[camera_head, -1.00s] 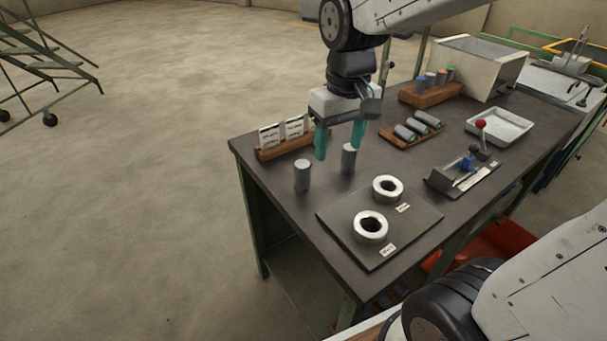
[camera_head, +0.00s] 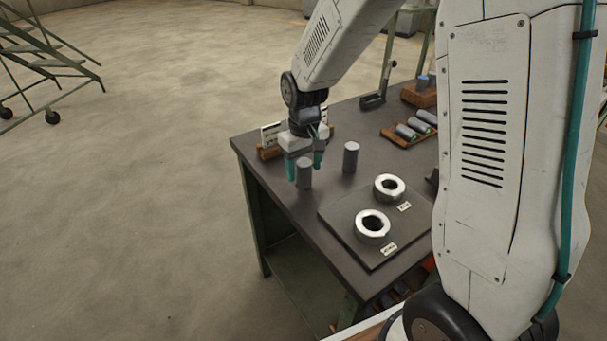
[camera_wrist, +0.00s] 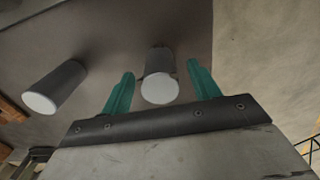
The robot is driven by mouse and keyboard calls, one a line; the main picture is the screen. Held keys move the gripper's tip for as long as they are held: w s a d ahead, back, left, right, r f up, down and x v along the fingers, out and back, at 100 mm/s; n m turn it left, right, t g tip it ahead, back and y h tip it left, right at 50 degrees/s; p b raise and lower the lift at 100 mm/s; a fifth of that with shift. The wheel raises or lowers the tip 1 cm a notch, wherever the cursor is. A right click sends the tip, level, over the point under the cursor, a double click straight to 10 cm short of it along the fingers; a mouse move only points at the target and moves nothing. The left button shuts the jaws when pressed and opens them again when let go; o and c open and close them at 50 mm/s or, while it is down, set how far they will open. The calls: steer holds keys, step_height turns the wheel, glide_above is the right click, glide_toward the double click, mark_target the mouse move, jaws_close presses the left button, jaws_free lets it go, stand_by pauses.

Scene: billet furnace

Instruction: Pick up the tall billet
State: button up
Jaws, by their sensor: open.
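Two grey upright cylinders stand on the dark table. The left billet (camera_head: 304,177) is at my gripper (camera_head: 304,171); the right billet (camera_head: 351,158) stands apart to its right. I cannot tell for sure which is the tall one. In the wrist view, one billet (camera_wrist: 160,77), with a pale top, stands between my open teal fingers (camera_wrist: 161,72), with a gap on either side. The other billet (camera_wrist: 56,86) is off to the left there. My gripper holds nothing.
Two white rings (camera_head: 372,226) (camera_head: 389,187) lie on a dark plate (camera_head: 342,230) in front. A wooden card holder (camera_head: 268,153) is behind my gripper. A rack with lying cylinders (camera_head: 407,132) is at the right. My arm hides the table's right side.

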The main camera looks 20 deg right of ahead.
step_height(320, 180, down, 2)
steer(key=shift+f, duration=0.15)
jaws_close()
